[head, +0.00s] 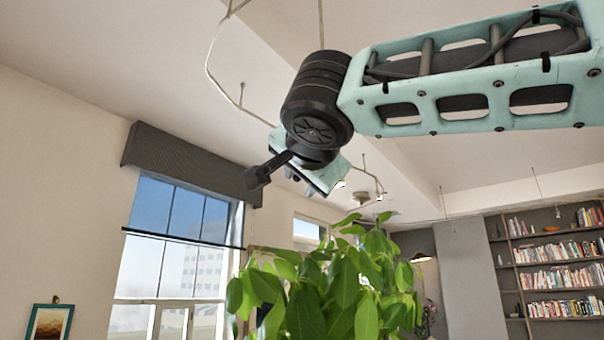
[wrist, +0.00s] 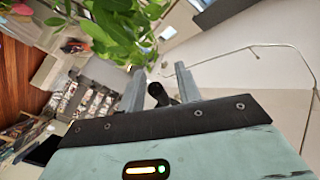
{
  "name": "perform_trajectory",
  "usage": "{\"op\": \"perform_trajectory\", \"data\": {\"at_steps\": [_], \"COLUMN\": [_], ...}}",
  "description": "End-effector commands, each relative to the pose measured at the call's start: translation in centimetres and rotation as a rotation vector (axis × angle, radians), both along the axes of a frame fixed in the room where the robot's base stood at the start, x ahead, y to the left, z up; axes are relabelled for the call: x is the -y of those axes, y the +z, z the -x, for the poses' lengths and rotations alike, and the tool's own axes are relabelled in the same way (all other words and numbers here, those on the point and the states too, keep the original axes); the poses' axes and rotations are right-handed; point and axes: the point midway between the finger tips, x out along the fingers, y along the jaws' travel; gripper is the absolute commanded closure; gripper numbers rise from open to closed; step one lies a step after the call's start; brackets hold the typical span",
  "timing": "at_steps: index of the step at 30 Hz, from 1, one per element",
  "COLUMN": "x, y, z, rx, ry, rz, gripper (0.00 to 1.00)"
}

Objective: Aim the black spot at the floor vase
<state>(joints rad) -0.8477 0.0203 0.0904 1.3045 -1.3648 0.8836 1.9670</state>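My gripper (wrist: 160,72) is raised near the ceiling, with its two grey fingers apart. A small black spot (wrist: 158,94) shows in the gap between them in the wrist view, with clear space visible on both sides. Its lower part is hidden by my gripper's body, and I cannot tell whether a finger touches it. No floor vase can be clearly identified in either view.
A leafy plant (head: 345,280) stands below. A window (head: 180,250) is at left, and bookshelves (head: 555,262) at right.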

Motion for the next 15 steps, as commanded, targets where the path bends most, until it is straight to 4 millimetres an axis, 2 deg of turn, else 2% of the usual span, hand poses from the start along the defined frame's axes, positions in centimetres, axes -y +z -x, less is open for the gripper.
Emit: {"op": "perform_trajectory", "data": {"at_steps": [2, 3, 6, 15], "x": [0.01, 0.0, 0.01, 0.06], "y": [-0.02, -0.01, -0.01, -0.47], "z": [0.01, 0.02, 0.03, -0.09], "rx": [0.0, 0.0, 0.0, 0.013], "ry": [0.0, 0.0, 0.0, 0.0], "rz": [0.0, 0.0, 0.0, 0.007], "gripper": [0.67, 0.72, 1.0, 1.0]}}
